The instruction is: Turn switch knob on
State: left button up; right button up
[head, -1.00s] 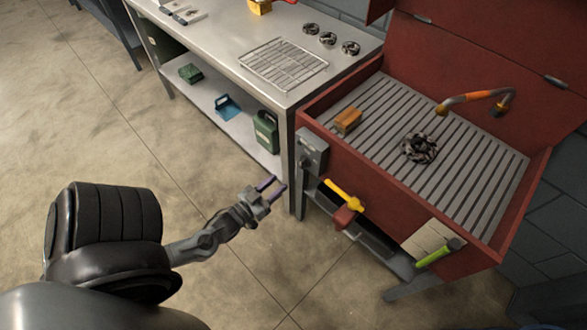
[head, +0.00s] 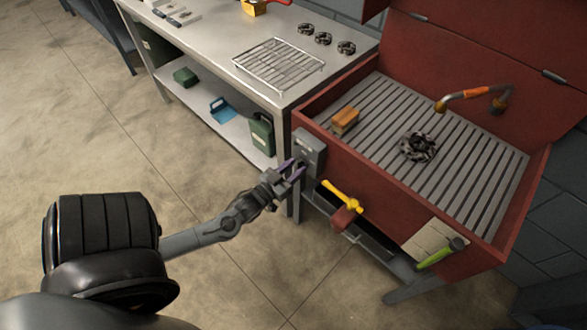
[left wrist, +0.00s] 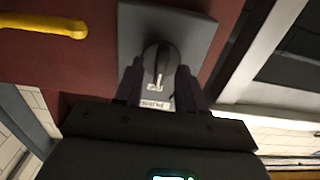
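The switch knob (left wrist: 160,62) is a dark round knob with a raised grip bar and a light mark, set on a grey switch box (head: 309,150). The box is fixed to the left end of the red wash basin's front. My left gripper (head: 292,168) is open right in front of the box. In the left wrist view its two fingers (left wrist: 159,88) stand on either side of the knob, apart from each other. I cannot tell whether they touch it. A small label shows partly below the knob. My right gripper is not in view.
The red basin (head: 375,187) carries a yellow-handled tool (head: 342,194) and a green-handled tool (head: 440,254) on its front, right of the box. A metal workbench (head: 215,50) stands close on the left. The floor before them is clear.

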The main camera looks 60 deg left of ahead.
pick_arm(q)
jog(key=shift+c, duration=0.3)
grip_shut()
jog(key=shift+r+m+p, duration=0.15)
jog(key=shift+m+p, duration=0.55)
jog(key=shift+p, duration=0.45)
jog(key=m+p, duration=0.4)
jog(key=shift+d+p, duration=0.1)
jog(key=shift+p, duration=0.2)
jog(key=m+p, duration=0.2)
jog(key=m, duration=0.1)
jog(key=shift+m+p, duration=0.3)
jog(key=shift+p, duration=0.05)
jog(key=shift+f+m+p, duration=0.3)
jog(key=shift+m+p, duration=0.55)
jog(key=shift+m, duration=0.55)
